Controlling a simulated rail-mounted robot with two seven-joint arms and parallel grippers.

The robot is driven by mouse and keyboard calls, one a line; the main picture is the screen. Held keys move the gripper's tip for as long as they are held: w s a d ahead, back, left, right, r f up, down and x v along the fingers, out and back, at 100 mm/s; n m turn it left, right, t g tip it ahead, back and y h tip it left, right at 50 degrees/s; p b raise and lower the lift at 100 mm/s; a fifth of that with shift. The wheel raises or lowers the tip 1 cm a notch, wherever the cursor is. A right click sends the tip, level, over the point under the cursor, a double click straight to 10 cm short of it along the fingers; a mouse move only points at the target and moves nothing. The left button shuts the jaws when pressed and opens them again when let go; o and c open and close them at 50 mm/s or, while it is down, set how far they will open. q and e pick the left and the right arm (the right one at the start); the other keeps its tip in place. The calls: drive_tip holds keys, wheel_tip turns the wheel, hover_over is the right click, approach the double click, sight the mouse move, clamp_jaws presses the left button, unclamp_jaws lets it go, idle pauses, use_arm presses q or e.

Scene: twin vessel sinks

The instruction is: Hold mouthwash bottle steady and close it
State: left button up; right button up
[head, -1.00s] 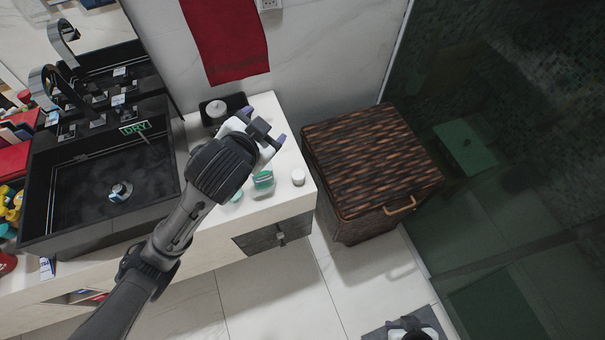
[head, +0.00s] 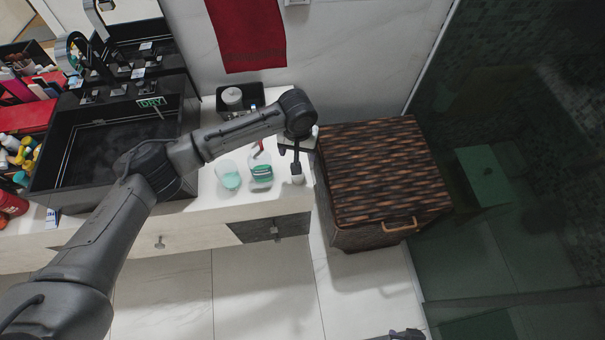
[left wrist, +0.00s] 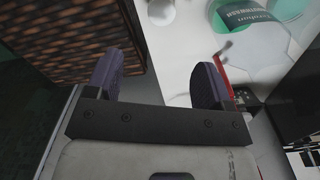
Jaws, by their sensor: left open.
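The mouthwash bottle (head: 262,174), clear with green liquid and a dark label, is on the white counter; it also shows at the top right of the left wrist view (left wrist: 250,38). A small white cap (head: 297,179) sits apart to its right, and shows at the top of the left wrist view (left wrist: 161,12). My left gripper (head: 295,160) hangs above the counter by the cap, pointing down. Its purple fingers (left wrist: 163,80) are apart with nothing between them; the cap appears ahead of the gap.
A clear cup with green liquid (head: 229,176) stands left of the bottle. A red-handled item (left wrist: 222,70) is near the bottle. A black tray (head: 228,105) is behind, a black sink (head: 60,180) left, and a woven hamper (head: 380,175) right of the counter.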

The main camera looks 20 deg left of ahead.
use_arm(q)
drive_tip(key=shift+n, duration=1)
use_arm(e)
drive_tip(key=shift+s+a, duration=0.15)
drive_tip(key=shift+a, duration=0.1)
use_arm(q)
drive_tip(key=shift+s+a, duration=0.1)
use_arm(e)
drive_tip(key=shift+d, duration=0.1)
use_arm(q)
drive_tip(key=b, duration=0.2)
hover_over(298, 177)
drive_tip(key=w, duration=0.1)
wheel_tip(298, 177, down, 8)
drive_tip(key=shift+a, duration=0.15)
drive_tip(key=shift+f, duration=0.35)
use_arm(e)
wheel_tip(298, 177, down, 2)
